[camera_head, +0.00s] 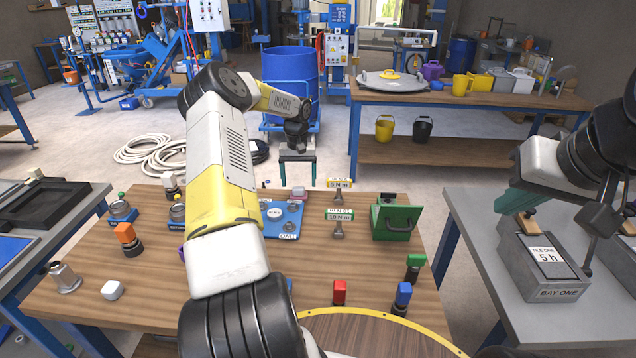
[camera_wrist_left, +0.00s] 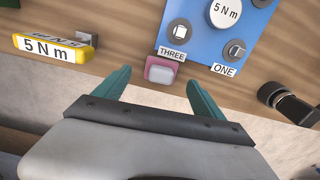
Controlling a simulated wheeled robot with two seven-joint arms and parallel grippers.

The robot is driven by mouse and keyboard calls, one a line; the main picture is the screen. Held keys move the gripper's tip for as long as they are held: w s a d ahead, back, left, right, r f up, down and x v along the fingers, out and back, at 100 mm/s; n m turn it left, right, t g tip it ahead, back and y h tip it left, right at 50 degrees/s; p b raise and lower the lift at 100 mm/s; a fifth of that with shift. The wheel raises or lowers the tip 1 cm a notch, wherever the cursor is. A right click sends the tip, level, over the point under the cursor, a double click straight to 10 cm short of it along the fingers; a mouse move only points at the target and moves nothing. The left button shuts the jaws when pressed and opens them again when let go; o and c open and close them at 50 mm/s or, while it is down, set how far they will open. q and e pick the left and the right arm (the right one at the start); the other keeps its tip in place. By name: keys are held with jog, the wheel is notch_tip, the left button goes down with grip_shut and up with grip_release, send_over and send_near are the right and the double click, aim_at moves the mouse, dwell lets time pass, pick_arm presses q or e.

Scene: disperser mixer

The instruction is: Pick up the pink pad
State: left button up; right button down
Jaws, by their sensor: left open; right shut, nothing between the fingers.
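The pink pad (camera_wrist_left: 160,70) is a small pink block with a whitish top, by the far edge of the wooden table, beside the label THREE. It also shows in the head view (camera_head: 298,191), just beyond the blue board (camera_head: 282,218). My left gripper (camera_head: 297,170) is open, reaching past the table's far side with its fingers pointing down. In the left wrist view its teal fingertips (camera_wrist_left: 160,80) lie to either side of the pad; contact is not clear. My right gripper (camera_head: 522,198) is at the right, near the grey BAY ONE box, with nothing held; it is partly hidden.
5 N m (camera_head: 340,184) and 10 N m (camera_head: 339,214) signs stand right of the board. A green box (camera_head: 397,222) is further right. Red (camera_head: 339,291) and blue (camera_head: 403,294) topped pieces stand near the front. The grey BAY ONE box (camera_head: 545,270) is on the right bench.

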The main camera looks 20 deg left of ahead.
aim_at(298, 188)
pick_arm(q)
notch_tip(298, 188, down, 5)
jog(key=shift+s+a, duration=0.1)
jog(key=shift+s, duration=0.05)
jog(key=c, duration=1.5)
notch_tip(298, 188, up, 10)
jog(key=shift+r, duration=0.1)
jog(key=o, duration=0.8)
jog(key=c, duration=0.6)
jog(key=shift+s, duration=0.15)
